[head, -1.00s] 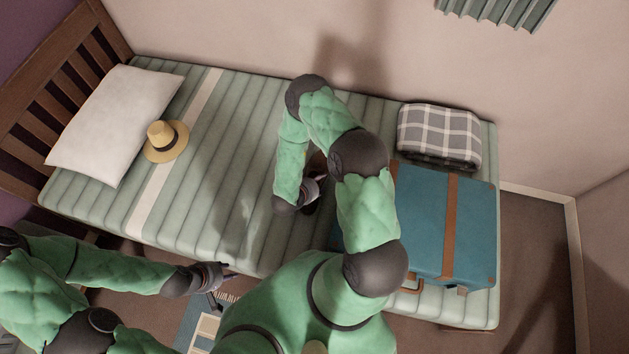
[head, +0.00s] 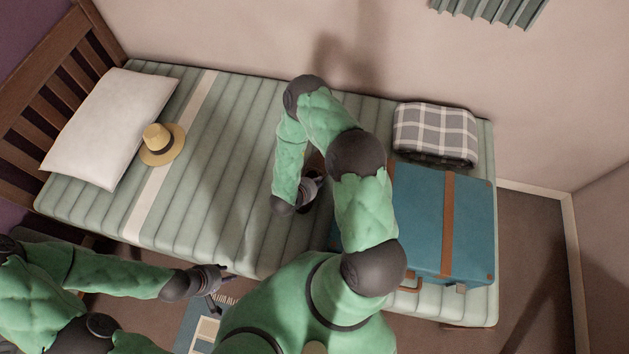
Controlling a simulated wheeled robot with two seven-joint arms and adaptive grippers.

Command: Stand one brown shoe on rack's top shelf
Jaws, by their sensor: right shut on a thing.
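My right gripper (head: 316,186) is over the middle of the bed, partly behind my own arm. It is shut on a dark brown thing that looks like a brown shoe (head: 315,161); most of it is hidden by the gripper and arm. My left gripper (head: 222,288) is empty, with its fingers apart, just off the bed's front edge and above the floor rug. The rack and its top shelf do not show in this view.
The bed (head: 225,190) holds a white pillow (head: 108,125), a straw hat (head: 160,145), a folded plaid blanket (head: 435,132) and a blue suitcase (head: 420,225) with brown straps. A patterned rug (head: 190,325) lies in front. Between hat and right gripper the bed is clear.

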